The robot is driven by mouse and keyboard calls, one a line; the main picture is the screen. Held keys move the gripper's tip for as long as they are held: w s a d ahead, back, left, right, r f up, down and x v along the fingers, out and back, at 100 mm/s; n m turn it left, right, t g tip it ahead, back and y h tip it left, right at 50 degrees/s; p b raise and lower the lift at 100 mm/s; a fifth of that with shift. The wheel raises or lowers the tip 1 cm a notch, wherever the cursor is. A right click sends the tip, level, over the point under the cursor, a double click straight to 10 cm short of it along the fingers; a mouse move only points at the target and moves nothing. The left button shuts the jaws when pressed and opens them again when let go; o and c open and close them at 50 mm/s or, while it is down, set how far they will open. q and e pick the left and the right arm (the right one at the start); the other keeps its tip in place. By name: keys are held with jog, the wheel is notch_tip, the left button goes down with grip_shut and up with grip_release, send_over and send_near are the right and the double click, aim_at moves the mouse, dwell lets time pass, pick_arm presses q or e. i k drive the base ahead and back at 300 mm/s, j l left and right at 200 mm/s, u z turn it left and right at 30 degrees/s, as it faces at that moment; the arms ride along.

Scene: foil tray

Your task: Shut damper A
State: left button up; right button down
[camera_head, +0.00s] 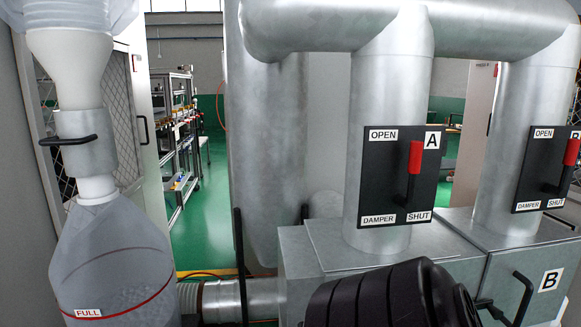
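Damper A's black plate (371,186) is on the vertical metal duct at centre right. It has an OPEN label at its upper left, a SHUT label at its lower right and an "A" at its upper right. Its black lever has a red grip (415,158) that points up, with the pivot end low on the plate near the DAMPER and SHUT labels. Nothing touches the lever.
A second damper plate (526,180) with a red grip (571,152) is at the right edge. Below are a metal box (320,290) and a cabinet marked B (550,280) with a black handle (524,298). A clear collection bag (110,260) marked FULL hangs at left.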

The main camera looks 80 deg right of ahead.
aim_at(405, 202)
jog(key=z, duration=2.85)
